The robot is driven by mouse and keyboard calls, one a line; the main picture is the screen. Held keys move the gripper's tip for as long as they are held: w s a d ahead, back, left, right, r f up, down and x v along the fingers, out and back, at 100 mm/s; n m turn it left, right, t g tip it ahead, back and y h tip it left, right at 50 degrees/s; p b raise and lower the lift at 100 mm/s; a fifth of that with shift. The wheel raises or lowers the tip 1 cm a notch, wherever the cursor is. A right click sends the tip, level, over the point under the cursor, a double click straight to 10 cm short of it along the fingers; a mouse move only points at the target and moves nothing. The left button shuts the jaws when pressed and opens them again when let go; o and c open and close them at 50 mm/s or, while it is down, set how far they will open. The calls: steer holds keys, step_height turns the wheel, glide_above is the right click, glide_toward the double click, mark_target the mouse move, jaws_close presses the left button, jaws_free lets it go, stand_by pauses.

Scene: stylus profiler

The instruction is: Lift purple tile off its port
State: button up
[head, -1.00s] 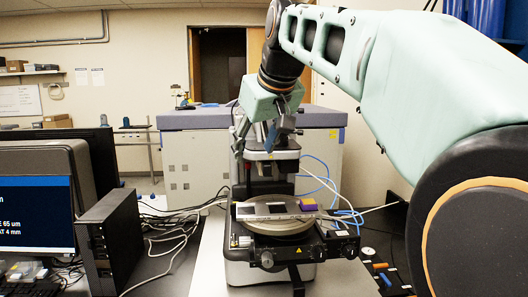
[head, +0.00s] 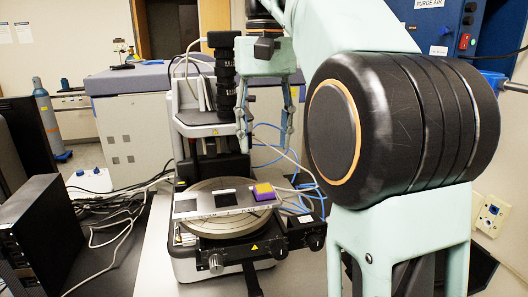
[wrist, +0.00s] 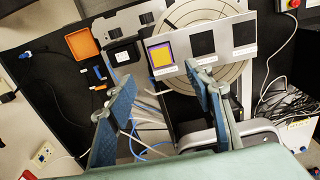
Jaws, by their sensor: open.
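The purple tile (head: 264,193) has a yellow-orange top and sits at the right end of the pale strip (head: 235,208) on the round stage. In the wrist view the tile (wrist: 161,58) is a yellow-orange square with a purple border, next to two dark squares on the strip. My gripper (head: 265,146) points down, open and empty, above the tile and apart from it in the head view. The port under the tile is hidden.
The black microscope column (head: 222,85) stands left of my gripper. The round stage (head: 215,187) carries the strip. Blue and grey cables (head: 283,150) run behind it on the right. An orange tray (wrist: 84,46) lies on the dark bench.

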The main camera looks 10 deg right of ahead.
mark_target(265, 190)
step_height(265, 190, down, 10)
steer(key=shift+s+a+f+b, duration=0.1)
steer(key=shift+s+b, duration=0.05)
steer(key=shift+b, duration=0.7)
jaws_close()
stand_by(0.4)
